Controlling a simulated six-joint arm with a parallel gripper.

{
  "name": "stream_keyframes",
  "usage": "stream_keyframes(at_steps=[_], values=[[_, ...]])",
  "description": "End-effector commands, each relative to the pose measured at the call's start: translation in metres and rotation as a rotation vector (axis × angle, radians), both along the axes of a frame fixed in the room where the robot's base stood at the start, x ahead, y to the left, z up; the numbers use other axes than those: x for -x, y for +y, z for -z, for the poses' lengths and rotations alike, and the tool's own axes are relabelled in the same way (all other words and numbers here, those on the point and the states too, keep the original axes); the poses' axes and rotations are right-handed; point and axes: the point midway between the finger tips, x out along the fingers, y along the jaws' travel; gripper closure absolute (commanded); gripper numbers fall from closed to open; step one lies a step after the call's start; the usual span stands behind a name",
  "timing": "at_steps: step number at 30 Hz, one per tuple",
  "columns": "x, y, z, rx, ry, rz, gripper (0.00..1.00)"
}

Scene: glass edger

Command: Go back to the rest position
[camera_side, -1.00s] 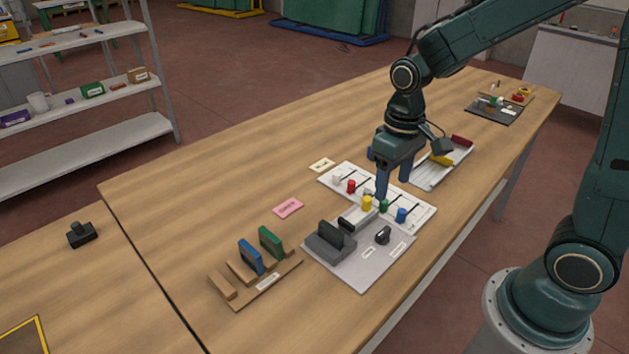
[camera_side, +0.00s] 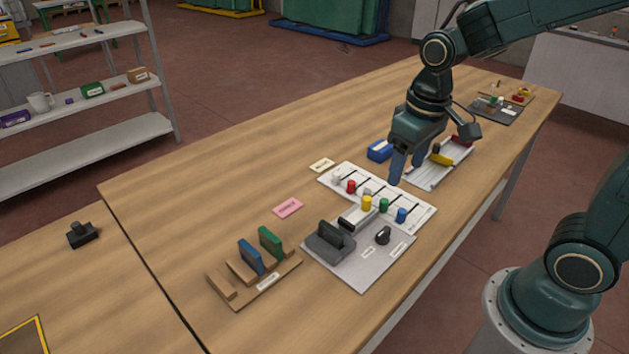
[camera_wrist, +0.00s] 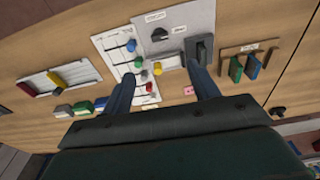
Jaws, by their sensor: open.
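My gripper (camera_side: 407,172) is open and empty in the side view. No marked rest position shows.
A grey panel (camera_side: 362,273) with a dark block and a rotary knob adjoins the board. A wooden rack (camera_side: 238,303) holds a blue and a green piece. A blue block (camera_side: 379,150) and a white tray (camera_side: 427,183) lie behind the gripper.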

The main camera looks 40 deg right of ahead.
Motion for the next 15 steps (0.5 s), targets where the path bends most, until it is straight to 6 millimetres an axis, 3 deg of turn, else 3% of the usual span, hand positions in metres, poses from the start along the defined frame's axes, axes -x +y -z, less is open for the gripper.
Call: stream_keyframes(at_steps=[6,15], values=[[0.026,0.001,-0.032,0.001,-0.104,-0.004,0.40],[0.065,0.003,-0.062,0.002,-0.237,-0.008,0.40]])
